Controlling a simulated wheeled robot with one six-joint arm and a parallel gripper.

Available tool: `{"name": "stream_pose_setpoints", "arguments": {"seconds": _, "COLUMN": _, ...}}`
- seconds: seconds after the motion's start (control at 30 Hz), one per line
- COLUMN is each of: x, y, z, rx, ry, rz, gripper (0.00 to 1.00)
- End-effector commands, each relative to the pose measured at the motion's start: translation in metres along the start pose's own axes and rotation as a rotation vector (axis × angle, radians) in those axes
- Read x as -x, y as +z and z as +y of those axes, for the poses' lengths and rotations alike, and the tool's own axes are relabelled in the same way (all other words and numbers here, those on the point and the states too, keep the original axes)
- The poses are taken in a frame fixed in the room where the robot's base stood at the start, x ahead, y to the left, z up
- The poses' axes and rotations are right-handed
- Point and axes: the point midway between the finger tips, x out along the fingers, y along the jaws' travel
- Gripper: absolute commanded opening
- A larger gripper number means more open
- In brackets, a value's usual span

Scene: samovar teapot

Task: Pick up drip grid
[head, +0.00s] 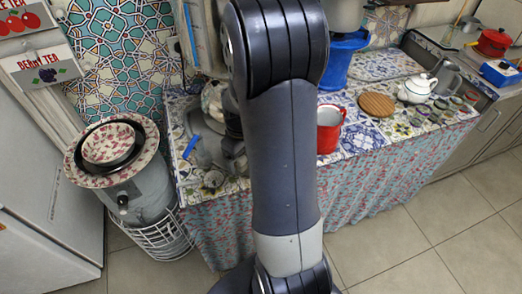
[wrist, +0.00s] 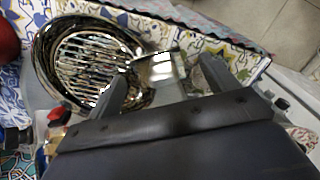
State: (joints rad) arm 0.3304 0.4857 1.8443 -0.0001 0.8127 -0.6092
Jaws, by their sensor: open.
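The drip grid (wrist: 88,60) is a shiny, round, slotted metal piece with a chrome rim at the left of the wrist view. A flat shiny piece (wrist: 157,68) lies at its right side; I cannot tell whether it is joined to the grid. My gripper (wrist: 162,84) is open, its two dark fingers apart on either side of this flat piece. The left finger overlaps the grid's right edge in the picture; contact cannot be told. In the head view, my arm covers much of the table around the gripper, and I cannot make the grid out clearly there.
The table (head: 402,160) has a patterned tile top and cloth skirt. On it are a red mug (head: 329,128), a round wooden board (head: 376,104), a white teapot (head: 417,88) and several small cups. A grey urn (head: 140,196) with a bowl on top stands left of the table.

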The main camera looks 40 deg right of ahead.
Motion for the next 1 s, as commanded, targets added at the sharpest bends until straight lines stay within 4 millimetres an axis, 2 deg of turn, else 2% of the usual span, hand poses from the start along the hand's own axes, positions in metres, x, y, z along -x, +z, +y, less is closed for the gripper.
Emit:
{"name": "stream_pose_setpoints", "arguments": {"seconds": 0.13, "x": -0.0137, "y": 0.0000, "z": 0.0001, "rx": 0.000, "ry": 0.000, "rz": 0.000, "gripper": 0.82}}
{"name": "stream_pose_setpoints", "arguments": {"seconds": 0.4, "x": -0.0152, "y": -0.0002, "z": 0.0003, "rx": 0.000, "ry": 0.001, "rz": 0.001, "gripper": 0.80}}
{"name": "stream_pose_setpoints", "arguments": {"seconds": 1.0, "x": -0.0149, "y": -0.0002, "z": 0.0003, "rx": 0.000, "ry": 0.001, "rz": 0.001, "gripper": 0.31}}
